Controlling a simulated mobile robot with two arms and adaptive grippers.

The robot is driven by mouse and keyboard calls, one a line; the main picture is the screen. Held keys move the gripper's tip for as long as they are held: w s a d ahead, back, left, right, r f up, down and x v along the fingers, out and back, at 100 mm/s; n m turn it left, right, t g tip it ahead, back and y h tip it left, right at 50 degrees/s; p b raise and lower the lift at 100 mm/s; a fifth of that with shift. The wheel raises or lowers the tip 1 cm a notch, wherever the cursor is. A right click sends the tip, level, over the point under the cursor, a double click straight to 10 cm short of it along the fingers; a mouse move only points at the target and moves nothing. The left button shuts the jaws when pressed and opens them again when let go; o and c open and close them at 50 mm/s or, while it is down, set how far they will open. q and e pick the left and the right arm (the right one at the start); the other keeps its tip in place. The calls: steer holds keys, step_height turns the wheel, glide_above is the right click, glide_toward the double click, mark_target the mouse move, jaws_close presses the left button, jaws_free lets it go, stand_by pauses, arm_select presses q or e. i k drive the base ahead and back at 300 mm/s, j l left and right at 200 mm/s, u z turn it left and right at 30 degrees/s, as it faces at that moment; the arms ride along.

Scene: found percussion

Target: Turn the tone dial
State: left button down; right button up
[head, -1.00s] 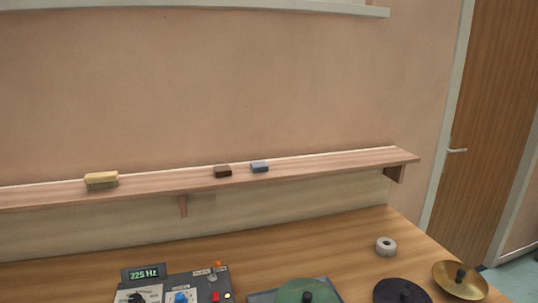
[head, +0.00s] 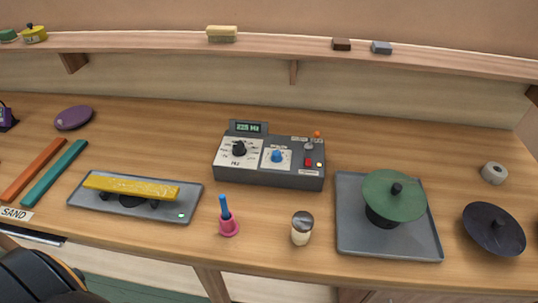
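A dark grey tone box (head: 268,178) stands at the middle of the bench in the head view. Its left panel has a black pointer dial (head: 239,149) on a white scale plate marked Hz. Its right panel has a smaller blue knob (head: 277,156) on a white plate. A small green-lit display (head: 248,127) sits on the box's top left and reads about 225 Hz. Neither gripper shows, and nothing touches the dial or the knob.
A pink holder with a blue handle (head: 228,222) and a shaker-like jar (head: 302,228) stand in front of the box. A tray with a green disc (head: 394,196) is to the right. A tray with a yellow bar (head: 132,187) is to the left. A shelf (head: 270,45) runs behind.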

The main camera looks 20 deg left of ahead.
mark_target(239, 149)
steer(key=u, duration=1.45)
steer(key=i+j+z, duration=0.1)
steer(key=j, duration=0.3)
steer(key=i+j+z, duration=0.1)
steer(key=j, duration=0.25)
steer(key=i+j+z, duration=0.1)
steer(key=j, duration=0.3)
steer(key=i+j+z, duration=0.15)
steer(key=j, duration=0.25)
